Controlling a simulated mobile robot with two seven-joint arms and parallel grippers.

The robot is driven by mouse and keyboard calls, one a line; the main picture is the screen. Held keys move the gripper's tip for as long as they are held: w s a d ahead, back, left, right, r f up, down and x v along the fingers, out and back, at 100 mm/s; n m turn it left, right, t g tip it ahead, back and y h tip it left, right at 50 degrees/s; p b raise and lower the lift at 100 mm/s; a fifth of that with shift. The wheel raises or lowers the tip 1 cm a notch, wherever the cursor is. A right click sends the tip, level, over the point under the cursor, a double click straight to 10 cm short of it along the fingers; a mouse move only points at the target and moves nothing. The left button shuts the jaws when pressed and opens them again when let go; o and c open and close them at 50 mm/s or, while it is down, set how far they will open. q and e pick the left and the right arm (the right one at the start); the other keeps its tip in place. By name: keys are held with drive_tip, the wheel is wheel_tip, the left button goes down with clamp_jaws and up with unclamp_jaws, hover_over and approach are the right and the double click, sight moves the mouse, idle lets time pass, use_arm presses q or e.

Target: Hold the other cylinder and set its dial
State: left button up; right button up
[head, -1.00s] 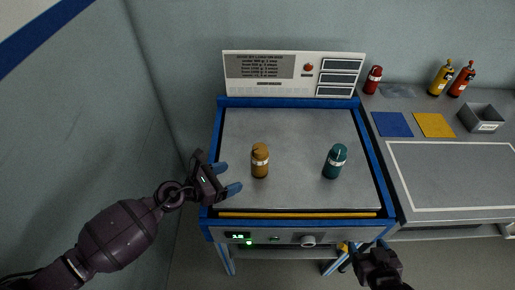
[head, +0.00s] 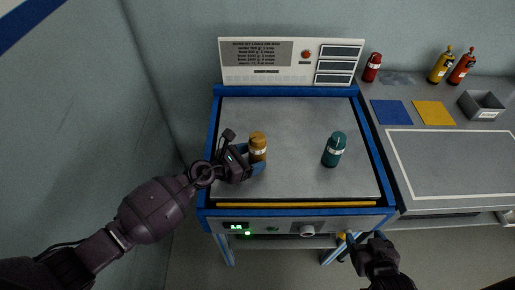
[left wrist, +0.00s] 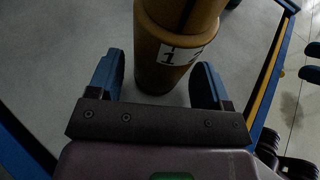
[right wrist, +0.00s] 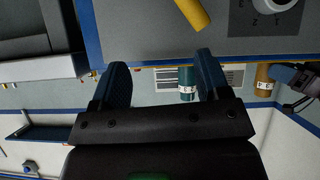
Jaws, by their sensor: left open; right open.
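The brown-gold cylinder (head: 258,146) stands upright on the grey bench plate, left of the middle. In the left wrist view it (left wrist: 168,55) shows a white label, and its base is between the blue fingers. My left gripper (head: 250,165) is open around its lower part, with a gap at each side. The teal cylinder (head: 334,150) stands upright to the right, with no gripper near it. My right gripper (right wrist: 160,85) is open and empty at the bench's front edge. A white dial knob (head: 307,231) is on the front panel; part of it (right wrist: 270,5) shows in the right wrist view.
The blue-edged bench (head: 290,112) has a sign board (head: 290,62) at its back. A side table holds a blue mat (head: 391,118), a yellow mat (head: 433,113), a grey bin (head: 482,105) and red, yellow and orange cylinders. The plate between both cylinders is clear.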

use_arm(q)
drive_tip(key=shift+w+d+f, duration=0.2)
drive_tip(key=shift+w+d, duration=0.15)
drive_tip(key=shift+d, duration=0.15)
